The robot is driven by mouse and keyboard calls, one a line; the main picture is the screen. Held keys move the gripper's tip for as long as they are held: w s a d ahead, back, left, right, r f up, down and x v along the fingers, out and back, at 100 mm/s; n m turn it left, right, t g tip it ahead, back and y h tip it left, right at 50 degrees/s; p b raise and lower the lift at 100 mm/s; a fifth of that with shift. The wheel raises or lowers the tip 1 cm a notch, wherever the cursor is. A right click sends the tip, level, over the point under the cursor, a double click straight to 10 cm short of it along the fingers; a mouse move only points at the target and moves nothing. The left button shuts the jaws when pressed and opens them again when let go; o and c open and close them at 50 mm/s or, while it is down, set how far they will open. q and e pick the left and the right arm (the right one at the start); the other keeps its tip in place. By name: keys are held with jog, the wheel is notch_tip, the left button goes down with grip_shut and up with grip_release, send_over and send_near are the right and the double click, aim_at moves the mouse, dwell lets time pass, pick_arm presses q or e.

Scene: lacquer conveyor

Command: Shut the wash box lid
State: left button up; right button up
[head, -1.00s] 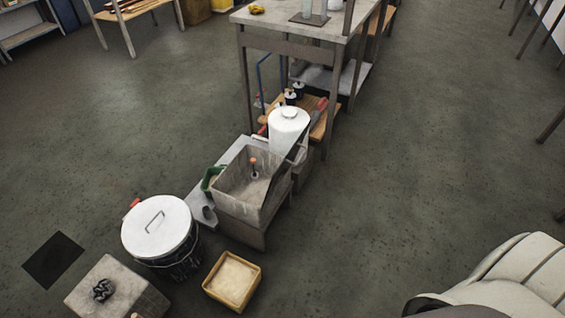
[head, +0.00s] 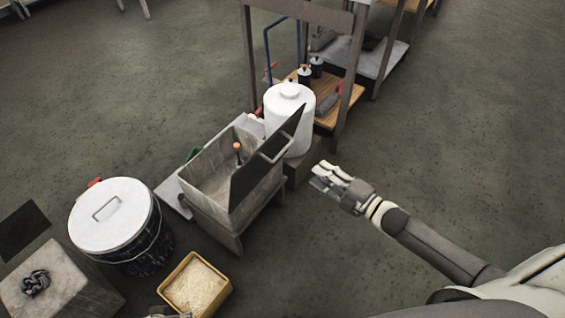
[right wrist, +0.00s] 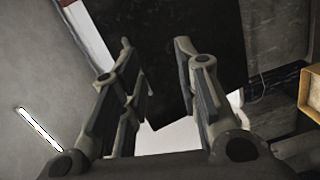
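The grey wash box (head: 206,176) stands on the floor unit, left of centre in the head view, with its top open. Its dark lid (head: 262,163) stands up steeply along the box's right side. An orange-tipped handle (head: 237,148) shows inside the box. My right gripper (head: 322,177) is to the right of the lid, apart from it. In the right wrist view the right gripper (right wrist: 154,45) is open and empty, with a dark panel (right wrist: 190,35), apparently the lid, beyond its fingers. A small part at the head view's bottom edge may be my left gripper (head: 168,313); its fingers are unclear.
A white canister (head: 288,118) stands close behind the lid. A lidded bucket (head: 112,215), a yellow tray (head: 196,286) and a stone block (head: 55,285) are on the left and front. The floor to the right is clear.

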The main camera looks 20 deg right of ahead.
aim_at(282, 151)
jog(key=w+a+r+n+y, duration=0.1)
jog(key=w+a, duration=0.1)
jog(key=a, duration=0.1)
jog(key=w+a+r+n+y+b, duration=0.1)
jog(key=w+a+r, duration=0.1)
jog(key=w+a, duration=0.1)
jog(key=w+a+r+n+b, duration=0.1)
jog(key=w+a, duration=0.1)
jog(key=a, duration=0.1)
jog(key=shift+w+r+y, duration=0.2)
jog(key=shift+w+y, duration=0.2)
pick_arm(q)
jog(key=v, duration=0.7)
jog(key=shift+w+r+t, duration=0.3)
jog(key=shift+r, duration=0.1)
pick_arm(e)
jog(key=shift+w+a, duration=0.1)
jog(key=shift+a, duration=0.05)
pick_arm(q)
jog(key=shift+a, duration=0.1)
jog(key=shift+f, duration=0.1)
pick_arm(e)
grip_shut()
